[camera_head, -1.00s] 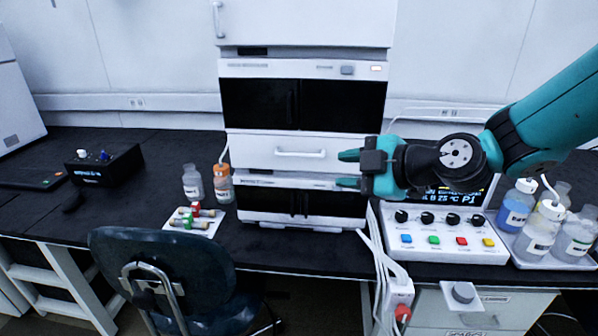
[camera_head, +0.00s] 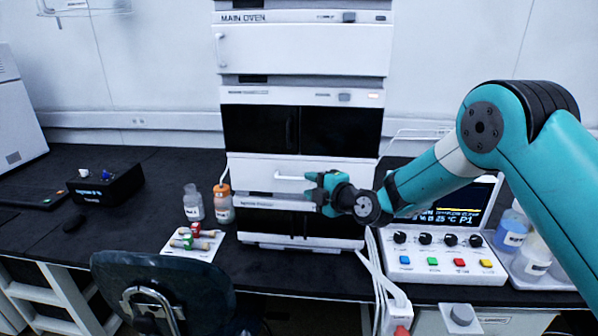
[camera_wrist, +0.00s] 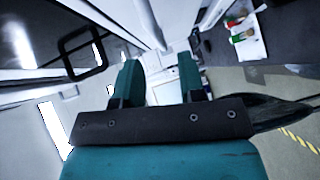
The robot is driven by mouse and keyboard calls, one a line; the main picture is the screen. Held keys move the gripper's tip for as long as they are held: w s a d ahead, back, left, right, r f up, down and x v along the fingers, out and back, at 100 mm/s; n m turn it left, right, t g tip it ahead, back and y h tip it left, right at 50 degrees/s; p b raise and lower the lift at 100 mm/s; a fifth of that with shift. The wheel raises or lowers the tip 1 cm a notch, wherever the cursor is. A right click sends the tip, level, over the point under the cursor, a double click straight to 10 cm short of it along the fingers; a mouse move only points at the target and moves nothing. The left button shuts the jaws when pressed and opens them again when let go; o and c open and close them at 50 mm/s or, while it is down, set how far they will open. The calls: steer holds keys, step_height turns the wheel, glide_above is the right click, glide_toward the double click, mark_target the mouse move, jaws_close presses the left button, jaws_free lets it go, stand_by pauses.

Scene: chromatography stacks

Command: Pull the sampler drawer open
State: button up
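The sampler drawer (camera_head: 255,170) is the white front in the middle of the instrument stack, below the black-windowed module. It looks flush with the stack. Its white bar handle (camera_head: 287,178) shows its left part; the right end meets my gripper (camera_head: 311,188) in the picture. My gripper points left, with its two teal fingers apart, one above the other. In the wrist view my gripper (camera_wrist: 160,78) is open with a clear gap between the fingers. I cannot tell whether a finger touches the handle.
A control box (camera_head: 445,262) with knobs and coloured buttons stands right of the stack. An orange-capped bottle (camera_head: 222,208), a clear bottle (camera_head: 193,206) and a vial tray (camera_head: 207,250) stand to the left. A chair (camera_head: 160,285) is in front.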

mark_target(299, 180)
steer(key=shift+p+x, duration=0.65)
steer(key=shift+x, duration=2.05)
steer(key=shift+c, duration=0.2)
jaws_close()
